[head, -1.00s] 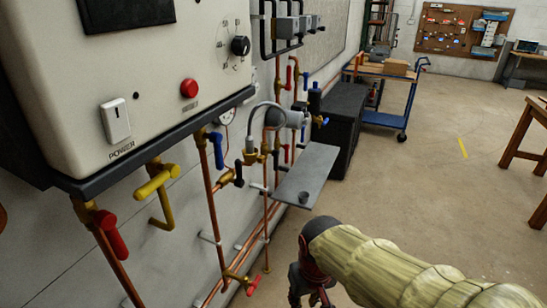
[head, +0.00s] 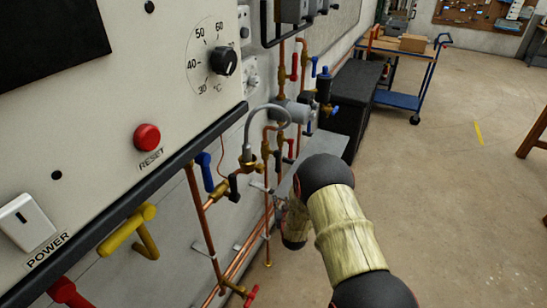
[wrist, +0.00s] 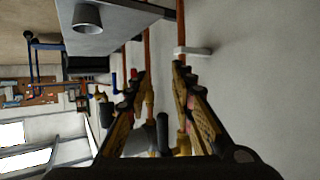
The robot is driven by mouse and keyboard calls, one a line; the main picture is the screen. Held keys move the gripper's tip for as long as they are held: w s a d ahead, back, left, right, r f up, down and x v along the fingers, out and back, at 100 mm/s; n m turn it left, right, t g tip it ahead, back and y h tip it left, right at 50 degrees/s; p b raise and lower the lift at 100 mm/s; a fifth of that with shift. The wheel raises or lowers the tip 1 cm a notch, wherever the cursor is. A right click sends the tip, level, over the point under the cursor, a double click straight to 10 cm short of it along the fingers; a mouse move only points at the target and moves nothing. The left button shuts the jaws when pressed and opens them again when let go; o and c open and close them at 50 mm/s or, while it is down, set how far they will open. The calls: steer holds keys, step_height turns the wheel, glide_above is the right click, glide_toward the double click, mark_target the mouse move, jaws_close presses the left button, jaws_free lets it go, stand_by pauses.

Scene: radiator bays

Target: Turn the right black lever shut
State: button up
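My gripper is hidden behind my arm in the head view. In the wrist view, which is upside down, my gripper (wrist: 155,75) is open with its fingers apart. A dark lever (wrist: 163,133) appears between the fingers, with brass fittings beside it. I cannot tell for sure which black lever this is, or whether a finger touches it.
A blue lever (head: 204,171) and a yellow lever (head: 127,230) are near, under the white boiler panel (head: 110,130). A grey shelf (wrist: 120,30) with a cup (wrist: 88,15) is close to my gripper.

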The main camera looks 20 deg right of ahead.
steer(key=w+r+t, duration=0.2)
steer(key=w+r, duration=0.1)
steer(key=r, duration=0.2)
steer(key=t+h, duration=0.1)
steer(key=t, duration=0.1)
glide_toward(278, 166)
steer(key=x, duration=0.4)
steer(key=shift+b+x, duration=1.05)
steer(key=shift+x, duration=2.55)
steer(key=shift+d+r, duration=0.1)
steer(key=shift+c, duration=1)
steer(key=c, duration=0.4)
jaws_close()
